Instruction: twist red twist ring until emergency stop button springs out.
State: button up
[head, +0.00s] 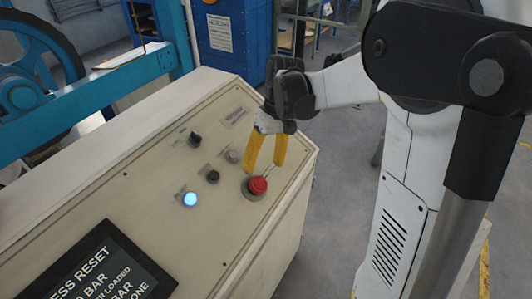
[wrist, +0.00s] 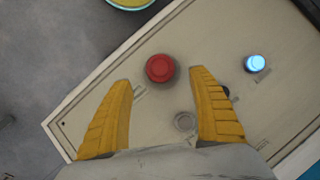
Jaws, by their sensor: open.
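The red emergency stop button with its red twist ring (head: 257,186) stands on the beige control panel (head: 150,200), near the panel's right edge. In the wrist view the red button (wrist: 160,68) sits just beyond the fingertips, roughly midway between them. My gripper (head: 265,168) is open, with its two yellow fingers pointing down at the panel just behind the button. In the wrist view my gripper (wrist: 163,76) has its fingers spread wide and nothing between them. I cannot tell whether the fingertips touch the panel.
A lit blue-white button (head: 190,199), a black knob (head: 212,176), a grey button (head: 233,156) and another black knob (head: 195,140) stand left of the red button. A dark display (head: 95,270) is at lower left. Blue machinery (head: 90,85) stands behind the panel.

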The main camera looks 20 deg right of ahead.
jog(key=shift+v, duration=2.1)
